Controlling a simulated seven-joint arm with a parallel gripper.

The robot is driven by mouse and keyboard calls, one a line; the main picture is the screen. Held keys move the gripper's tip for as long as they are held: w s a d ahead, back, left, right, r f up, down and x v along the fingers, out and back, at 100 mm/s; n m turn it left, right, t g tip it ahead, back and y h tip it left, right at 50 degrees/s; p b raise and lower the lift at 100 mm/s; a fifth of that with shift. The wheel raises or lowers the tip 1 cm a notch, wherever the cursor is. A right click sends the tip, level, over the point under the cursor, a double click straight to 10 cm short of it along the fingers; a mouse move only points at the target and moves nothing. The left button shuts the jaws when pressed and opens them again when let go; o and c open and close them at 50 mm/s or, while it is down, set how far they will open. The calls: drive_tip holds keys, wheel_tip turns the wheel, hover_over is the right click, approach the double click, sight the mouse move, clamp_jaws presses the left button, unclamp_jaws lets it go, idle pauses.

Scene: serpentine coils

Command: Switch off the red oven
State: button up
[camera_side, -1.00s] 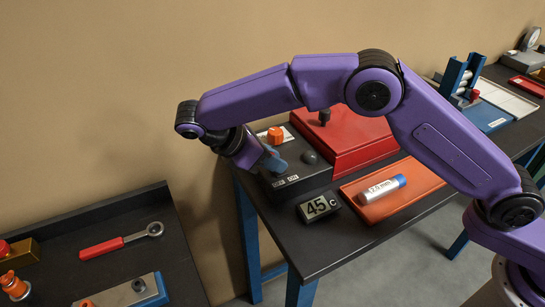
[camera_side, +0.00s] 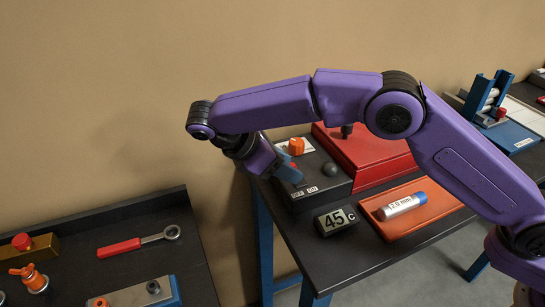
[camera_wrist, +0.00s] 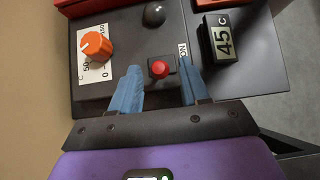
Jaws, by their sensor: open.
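The red oven (camera_side: 372,150) is a flat red box with a black knob on top. A dark control box (camera_side: 335,186) joins it, with an orange dial (camera_side: 297,146), a grey dome (camera_side: 327,168) and ON/OFF labels. In the wrist view, a red switch (camera_wrist: 160,67) sits on the control box near the orange dial (camera_wrist: 95,45). My gripper (camera_side: 289,168) is open over the box, empty. In the wrist view its blue fingertips (camera_wrist: 159,70) stand on either side of the red switch; whether they touch it I cannot tell. A display (camera_side: 337,220) reads 45 C.
An orange tray (camera_side: 385,228) holds a cylinder marked 12.0 mm (camera_side: 402,206). A blue stand (camera_side: 488,95) is at the back right. A separate bench at left holds a red-handled wrench (camera_side: 140,242). The dark table front is clear.

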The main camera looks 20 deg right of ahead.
drive_tip(key=shift+v, duration=2.55)
drive_tip(key=shift+r, duration=0.1)
drive_tip(key=s+d+r+m+y, duration=0.25)
drive_tip(key=s+d+y, duration=0.25)
drive_tip(key=s+d, duration=0.7)
drive_tip(key=s+d+f+m+y, duration=0.1)
drive_tip(key=s+d+f+y, duration=0.1)
drive_tip(key=s+d, duration=0.6)
drive_tip(key=s+d+f+m+y, duration=0.2)
drive_tip(key=s+d+f, duration=0.1)
drive_tip(key=s+d, duration=0.5)
drive_tip(key=shift+d, duration=1.1)
